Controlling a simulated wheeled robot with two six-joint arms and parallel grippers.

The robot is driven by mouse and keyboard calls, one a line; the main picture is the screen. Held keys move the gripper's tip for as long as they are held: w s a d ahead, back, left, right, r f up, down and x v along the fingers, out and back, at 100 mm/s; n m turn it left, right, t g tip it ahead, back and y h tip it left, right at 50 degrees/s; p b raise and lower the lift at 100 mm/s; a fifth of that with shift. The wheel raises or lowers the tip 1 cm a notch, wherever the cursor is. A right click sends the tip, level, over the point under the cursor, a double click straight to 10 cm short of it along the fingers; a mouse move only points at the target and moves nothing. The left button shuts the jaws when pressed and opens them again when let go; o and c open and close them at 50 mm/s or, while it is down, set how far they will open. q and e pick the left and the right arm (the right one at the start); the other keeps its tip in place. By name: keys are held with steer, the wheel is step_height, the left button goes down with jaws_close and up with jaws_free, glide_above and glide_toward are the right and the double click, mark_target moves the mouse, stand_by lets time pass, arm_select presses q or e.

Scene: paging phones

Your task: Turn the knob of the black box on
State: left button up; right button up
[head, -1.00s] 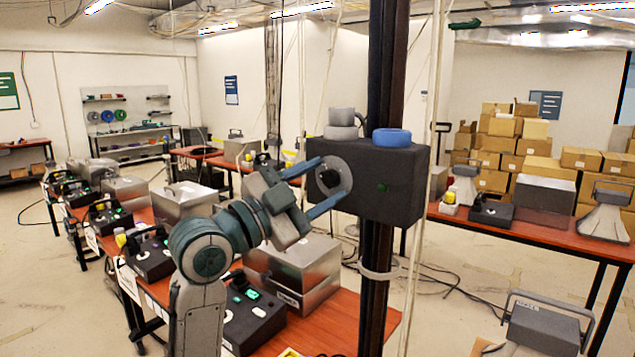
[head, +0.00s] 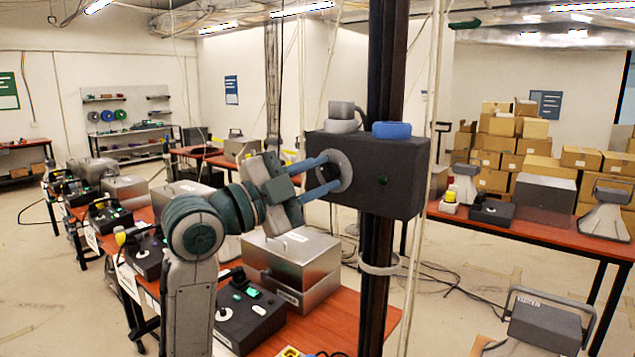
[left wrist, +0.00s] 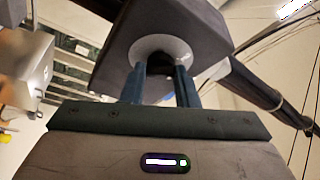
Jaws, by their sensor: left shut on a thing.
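The black box (head: 385,187) is fixed to a dark upright post in the head view. Its left face carries a light round plate (head: 345,170) with a dark knob (head: 325,172) at its middle. My right gripper is not in view.
A blue ring (head: 391,130) and a grey stacked piece (head: 343,118) sit on top of the box. Below stands a table with a metal case (head: 295,268) and a control box (head: 248,312). A pale cable (head: 412,200) hangs beside the post.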

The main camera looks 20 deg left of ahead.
arm_select(q)
steer(key=m+g, duration=0.1)
steer(key=m, duration=0.3)
steer(key=m+g+y, duration=0.1)
steer(key=m, duration=0.1)
steer(key=shift+r+m, duration=0.2)
steer(key=shift+m, duration=0.1)
steer(key=m+g+y, duration=0.1)
steer(key=m, duration=0.3)
steer(key=shift+r, duration=0.1)
steer(key=shift+m+y+p, duration=0.3)
steer(key=shift+m+y, duration=0.9)
steer(key=shift+m, duration=0.3)
steer(key=shift+o, duration=0.2)
steer(key=shift+c, duration=0.2)
steer(key=o, duration=1)
